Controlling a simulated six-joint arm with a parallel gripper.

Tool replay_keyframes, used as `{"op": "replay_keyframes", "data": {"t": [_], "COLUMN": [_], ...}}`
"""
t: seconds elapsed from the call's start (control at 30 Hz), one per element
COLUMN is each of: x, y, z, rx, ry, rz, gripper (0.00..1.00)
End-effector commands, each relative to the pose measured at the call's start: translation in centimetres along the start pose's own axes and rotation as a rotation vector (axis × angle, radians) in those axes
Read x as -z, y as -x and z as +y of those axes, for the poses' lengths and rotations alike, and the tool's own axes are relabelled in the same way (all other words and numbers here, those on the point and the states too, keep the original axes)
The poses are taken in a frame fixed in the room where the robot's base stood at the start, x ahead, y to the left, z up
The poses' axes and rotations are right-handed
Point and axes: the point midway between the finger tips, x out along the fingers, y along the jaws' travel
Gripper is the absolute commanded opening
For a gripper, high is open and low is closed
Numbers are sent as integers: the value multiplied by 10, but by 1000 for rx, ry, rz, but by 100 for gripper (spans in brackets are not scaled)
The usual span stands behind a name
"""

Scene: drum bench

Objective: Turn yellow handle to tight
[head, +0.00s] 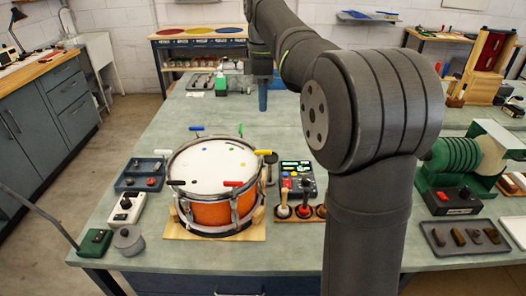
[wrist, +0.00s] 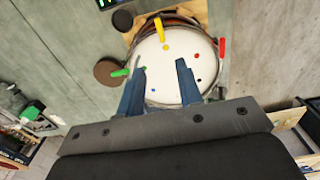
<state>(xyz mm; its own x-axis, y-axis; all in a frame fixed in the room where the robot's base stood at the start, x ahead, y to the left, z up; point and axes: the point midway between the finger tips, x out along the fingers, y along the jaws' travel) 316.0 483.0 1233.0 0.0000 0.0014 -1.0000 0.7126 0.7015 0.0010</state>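The drum (head: 209,212) has an orange shell and a white head, and stands on a wooden board. The yellow handle (head: 263,153) sticks out at its right rim in the head view. In the wrist view the yellow handle (wrist: 165,45) lies over the top part of the drum head (wrist: 170,66). My gripper (wrist: 160,66) has two blue fingers, apart with nothing between them. In the head view my gripper (head: 262,100) hangs beyond the drum, clear of the yellow handle. My arm hides part of it.
Other handles ring the rim: green (wrist: 120,73), red (wrist: 221,47), blue (head: 196,128) and white (head: 163,152).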

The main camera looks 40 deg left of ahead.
Motion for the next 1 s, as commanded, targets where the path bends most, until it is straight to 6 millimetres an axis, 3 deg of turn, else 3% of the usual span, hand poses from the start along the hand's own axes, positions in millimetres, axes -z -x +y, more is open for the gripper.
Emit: {"op": "replay_keyframes", "data": {"t": [0.17,0.7,1.0], "x": [0,0,0], "y": [-16,-130,-168], "z": [0,-1,0], "rx": [4,6,2], "ry": [11,8,8], "rz": [-3,-2,-1], "gripper": [33,33,33]}}
